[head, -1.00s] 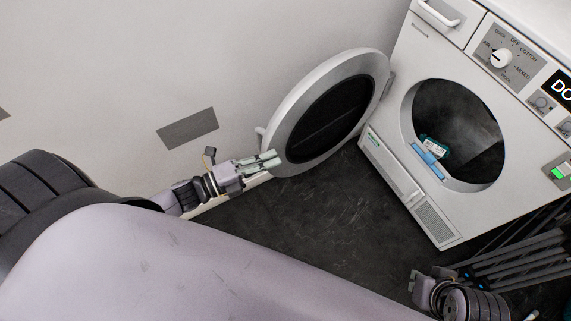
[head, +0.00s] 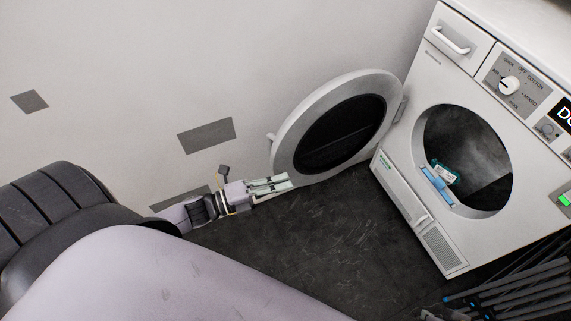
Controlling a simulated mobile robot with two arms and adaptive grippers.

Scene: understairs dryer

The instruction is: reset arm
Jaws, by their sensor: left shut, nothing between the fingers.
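My left gripper (head: 287,183) is shut and empty, low beside the lower left edge of the open dryer door (head: 285,150). I cannot tell whether its fingers touch the door rim. The white dryer (head: 400,193) stands at the right with its round door swung wide open to the left. Inside the drum opening (head: 485,150) lies a small teal and white item (head: 446,174). A blue piece (head: 437,186) sits at the lower left of the opening's rim. My right gripper is not in view.
A dark rack of bars (head: 520,292) stands at the lower right, in front of the dryer. The dark floor (head: 310,240) between my left arm and the dryer is clear. A pale wall (head: 150,60) rises behind the door.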

